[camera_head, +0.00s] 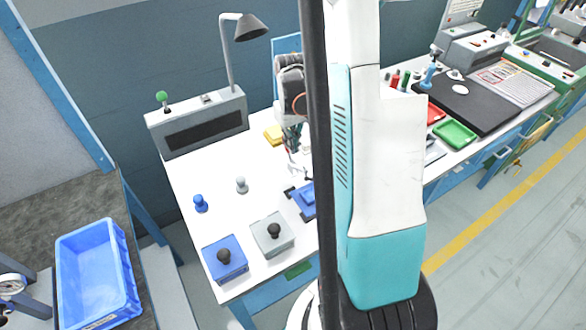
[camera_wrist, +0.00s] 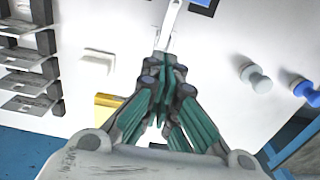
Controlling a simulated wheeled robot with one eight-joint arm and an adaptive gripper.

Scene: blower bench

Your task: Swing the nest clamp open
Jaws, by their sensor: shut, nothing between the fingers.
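The nest, a blue block on a dark base (camera_head: 304,199), sits on the white bench, partly hidden behind my arm. A corner of it shows at the top edge of the wrist view (camera_wrist: 204,3). A pale slim lever, which looks like the clamp handle (camera_wrist: 172,18), runs from the top of the wrist view down to my fingertips. My gripper (camera_wrist: 165,62) has green-padded fingers drawn together at the lever's near end; I cannot tell whether they touch it. In the head view, my gripper (camera_head: 292,150) points down behind the nest, partly hidden by my arm.
Blue (camera_head: 200,203) and grey (camera_head: 241,184) knobs stand left of the nest. Blue (camera_head: 225,257) and grey (camera_head: 272,235) boxes with black knobs stand in front. A yellow block (camera_wrist: 108,100) and a white block (camera_wrist: 98,63) lie near my gripper. A lamp (camera_head: 250,28) rises behind.

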